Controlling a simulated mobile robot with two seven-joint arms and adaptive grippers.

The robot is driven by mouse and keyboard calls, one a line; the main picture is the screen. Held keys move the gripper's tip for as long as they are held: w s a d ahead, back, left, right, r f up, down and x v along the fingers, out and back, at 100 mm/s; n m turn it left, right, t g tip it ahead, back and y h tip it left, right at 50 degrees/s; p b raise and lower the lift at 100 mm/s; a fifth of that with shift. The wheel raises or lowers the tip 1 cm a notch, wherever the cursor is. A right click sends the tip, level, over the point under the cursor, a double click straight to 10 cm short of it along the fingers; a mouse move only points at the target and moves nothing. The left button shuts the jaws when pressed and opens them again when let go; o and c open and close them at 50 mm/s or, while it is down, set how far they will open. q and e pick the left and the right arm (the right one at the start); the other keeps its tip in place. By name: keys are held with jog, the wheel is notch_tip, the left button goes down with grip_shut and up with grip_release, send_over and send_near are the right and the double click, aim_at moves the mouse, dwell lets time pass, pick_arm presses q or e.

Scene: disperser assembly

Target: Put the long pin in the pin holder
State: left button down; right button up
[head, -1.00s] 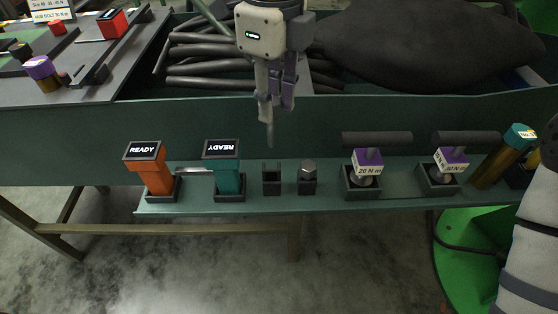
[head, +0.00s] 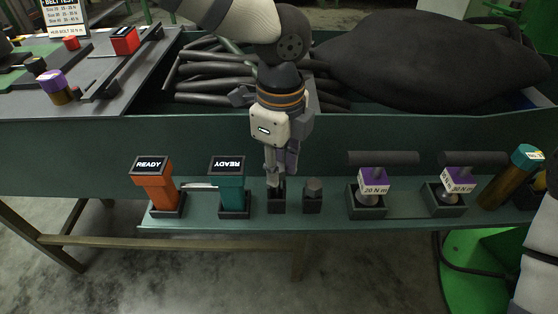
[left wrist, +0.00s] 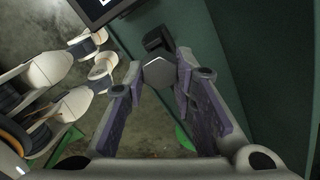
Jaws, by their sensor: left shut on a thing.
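My left gripper (head: 277,182) is shut on the long pin and points down at the pin holder (head: 277,203), a small dark square socket on the green ledge. In the left wrist view the pin's grey hexagonal head (left wrist: 158,72) sits between the two fingertips of the left gripper (left wrist: 160,80). The pin's lower end is at the holder's mouth; the fingers and holder hide whether it is inside. A second small holder (head: 312,205) with a hex-headed pin (head: 313,187) stands close to the right.
A teal READY tool (head: 231,190) and an orange one (head: 156,190) stand left of the holder. Two torque tools, labelled 20 N m (head: 373,188) and 80 N m (head: 459,184), stand to the right. A green wall (head: 380,135) rises behind the ledge.

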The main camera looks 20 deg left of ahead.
pick_arm(q)
jog(key=shift+f, duration=0.2)
jog(key=c, duration=1.3)
grip_release()
notch_tip(320, 180, up, 13)
jog(key=shift+d+r, duration=0.1)
jog(key=shift+r, duration=0.05)
